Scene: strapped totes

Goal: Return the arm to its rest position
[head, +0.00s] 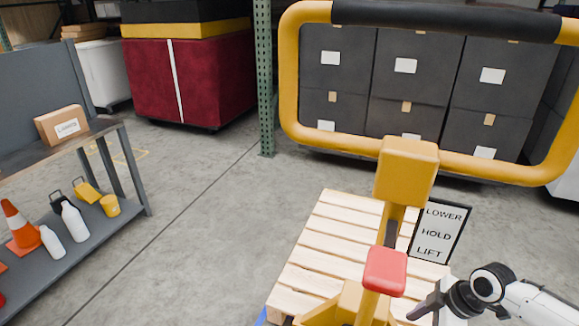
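My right arm comes in from the lower right, and its gripper (428,305) is low in the head view, just right of the red lever knob (385,268). A dark finger points down and left, with a gap between it and the knob. I cannot tell whether the fingers are open or shut. The knob is on a yellow pallet jack, whose looped handle (290,75) with a black grip stands high in front of me. A sign (437,230) beside the post reads LOWER, HOLD, LIFT. My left gripper is not in view.
A wooden pallet (322,235) lies on the floor around the jack. On the left is a grey shelf cart (135,170) with a box, cone and bottles. A green rack post (265,90), a red strapped tote (215,80) and dark boxes (405,85) stand behind. Floor at centre left is clear.

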